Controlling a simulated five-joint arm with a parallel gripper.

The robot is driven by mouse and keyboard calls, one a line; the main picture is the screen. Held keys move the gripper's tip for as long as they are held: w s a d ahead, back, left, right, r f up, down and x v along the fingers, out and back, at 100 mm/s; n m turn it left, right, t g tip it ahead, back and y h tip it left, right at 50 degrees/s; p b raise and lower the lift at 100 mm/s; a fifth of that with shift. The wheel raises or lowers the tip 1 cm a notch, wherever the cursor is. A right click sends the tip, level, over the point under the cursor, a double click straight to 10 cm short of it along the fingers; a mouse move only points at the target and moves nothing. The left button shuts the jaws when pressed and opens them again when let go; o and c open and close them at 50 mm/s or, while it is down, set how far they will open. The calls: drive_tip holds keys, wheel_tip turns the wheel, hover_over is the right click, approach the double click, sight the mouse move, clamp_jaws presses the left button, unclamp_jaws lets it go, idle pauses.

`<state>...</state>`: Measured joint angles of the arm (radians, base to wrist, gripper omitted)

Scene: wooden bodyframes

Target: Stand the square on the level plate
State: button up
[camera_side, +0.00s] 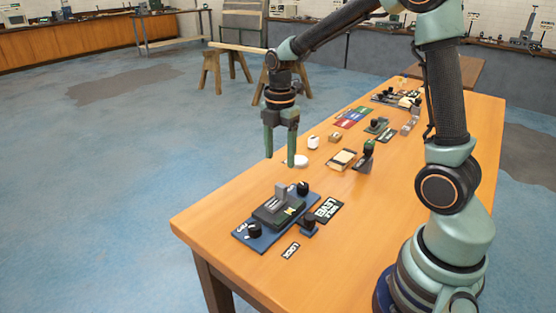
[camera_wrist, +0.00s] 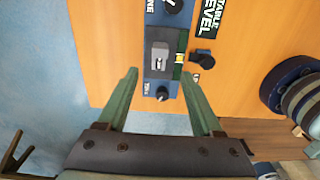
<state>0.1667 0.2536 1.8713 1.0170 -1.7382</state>
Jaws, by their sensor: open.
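The level plate (camera_side: 262,219) is a dark block on a blue base with black knobs at its ends, near the table's front left. It also shows in the wrist view (camera_wrist: 153,37). My gripper (camera_side: 280,158) is open and empty, pointing down, above and apart from the plate. In the wrist view, the plate lies between and beyond the green fingers (camera_wrist: 160,75).
Small items, including a white one (camera_side: 313,142), lie farther back on the table. The table's front left corner is clear.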

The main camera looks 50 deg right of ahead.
drive_tip(key=s+a+r+m+t, duration=0.5)
drive_tip(key=s+r+m, duration=0.4)
drive_tip(key=m, duration=0.9)
drive_tip(key=shift+s+a+r+t, duration=0.2)
drive_tip(key=shift+s+a+t, duration=0.1)
drive_tip(key=shift+s+a, duration=0.55)
